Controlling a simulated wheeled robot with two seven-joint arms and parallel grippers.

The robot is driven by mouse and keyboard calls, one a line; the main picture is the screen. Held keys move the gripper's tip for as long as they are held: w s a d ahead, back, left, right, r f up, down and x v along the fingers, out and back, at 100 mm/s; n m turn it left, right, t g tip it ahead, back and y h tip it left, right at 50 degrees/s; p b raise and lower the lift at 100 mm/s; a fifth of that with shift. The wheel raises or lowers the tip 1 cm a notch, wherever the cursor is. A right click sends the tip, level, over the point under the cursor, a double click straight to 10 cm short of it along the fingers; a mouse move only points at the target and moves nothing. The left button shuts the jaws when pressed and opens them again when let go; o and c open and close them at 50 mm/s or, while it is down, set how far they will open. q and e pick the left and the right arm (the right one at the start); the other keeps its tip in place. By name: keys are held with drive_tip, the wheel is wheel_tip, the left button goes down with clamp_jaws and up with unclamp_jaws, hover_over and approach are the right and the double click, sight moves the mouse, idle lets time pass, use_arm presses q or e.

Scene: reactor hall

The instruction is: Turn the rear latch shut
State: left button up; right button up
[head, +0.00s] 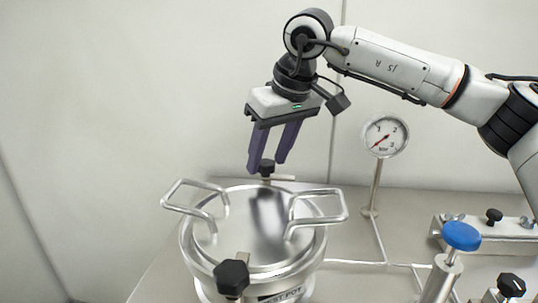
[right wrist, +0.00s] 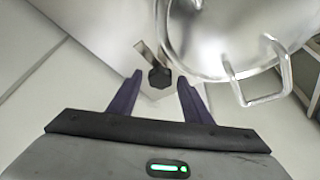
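The rear latch has a black knob (head: 267,167) on a metal bar (head: 280,178) at the back rim of the steel pot (head: 205,255). In the right wrist view the knob (right wrist: 160,77) sits just beyond and between the fingertips, with its bar (right wrist: 146,55) pointing up and left, beside the pot rim. My right gripper (head: 268,166) is open above the latch, fingers pointing down; it also shows in the right wrist view (right wrist: 159,80). I cannot tell whether the fingers touch the knob. My left gripper is not in view.
The pot lid carries two loop handles (head: 192,183) (head: 318,193). A front latch with a black knob (head: 231,277) is at the near rim. A pressure gauge (head: 385,136) stands behind right. A blue knob (head: 461,236) and a valve block (head: 480,230) are at right.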

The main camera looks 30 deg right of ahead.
drive_tip(key=c, duration=0.7)
drive_tip(key=shift+c, duration=0.6)
